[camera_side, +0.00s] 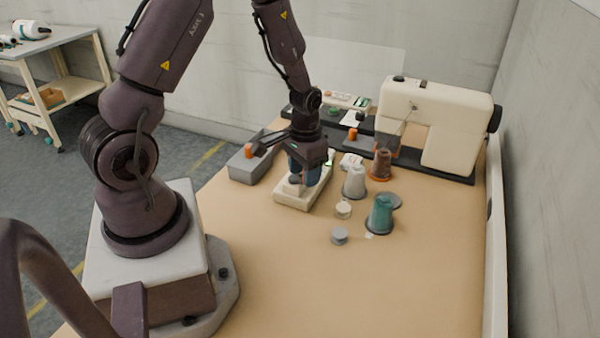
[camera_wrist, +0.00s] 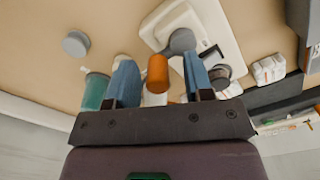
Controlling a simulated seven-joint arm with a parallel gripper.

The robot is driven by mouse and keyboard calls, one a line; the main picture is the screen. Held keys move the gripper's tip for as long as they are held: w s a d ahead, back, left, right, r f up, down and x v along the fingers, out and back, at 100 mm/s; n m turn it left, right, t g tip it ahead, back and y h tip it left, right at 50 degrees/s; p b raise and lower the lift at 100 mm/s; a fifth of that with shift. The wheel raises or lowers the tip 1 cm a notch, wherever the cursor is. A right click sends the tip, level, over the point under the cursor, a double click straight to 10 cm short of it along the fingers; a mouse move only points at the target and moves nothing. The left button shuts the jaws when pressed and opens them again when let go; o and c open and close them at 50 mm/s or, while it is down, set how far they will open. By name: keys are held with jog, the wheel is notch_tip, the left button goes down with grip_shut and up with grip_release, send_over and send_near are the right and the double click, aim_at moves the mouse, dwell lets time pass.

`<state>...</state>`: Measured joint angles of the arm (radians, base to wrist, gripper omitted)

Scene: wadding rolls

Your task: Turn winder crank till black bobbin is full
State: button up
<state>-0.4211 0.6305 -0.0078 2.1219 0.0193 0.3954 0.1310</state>
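The cream winder (camera_side: 292,199) stands on the table under my gripper (camera_side: 306,174). In the wrist view its body (camera_wrist: 222,38) carries a grey round part (camera_wrist: 182,40). A dark bobbin-like part (camera_wrist: 219,74) shows beside the right finger, partly hidden; how full it is cannot be told. My gripper has two blue fingers, seen in the wrist view (camera_wrist: 160,82) with an orange cylinder (camera_wrist: 157,73), probably the crank knob, between them. Gaps show on both sides of it, so the fingers look open around or above it. The side view hides this spot.
A white cone (camera_side: 354,182), a brown-orange cone (camera_side: 381,164) and a teal cone (camera_side: 380,216) stand right of the winder. A grey disc (camera_side: 339,237) lies in front. A grey box (camera_side: 248,168) is at left, a sewing machine (camera_side: 440,108) behind. The front table is clear.

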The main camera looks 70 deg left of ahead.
jog(key=shift+w, duration=0.1)
jog(key=shift+r, duration=3.55)
jog(key=s+d+r+m+t, duration=0.1)
jog(key=s+d+r+t, duration=0.1)
jog(key=r, duration=0.4)
jog(key=s+d+r+m+t, duration=0.1)
jog(key=s+d+r, duration=0.4)
jog(key=d+r, duration=0.2)
jog(key=s+d+r+m+t, duration=0.1)
jog(key=s+d+r+t, duration=0.1)
jog(key=s+d+r, duration=0.2)
notch_tip(320, 180, up, 3)
jog(key=shift+s+d+r+t, duration=0.1)
jog(key=shift+s+d+t, duration=0.1)
jog(key=shift+d+t, duration=0.1)
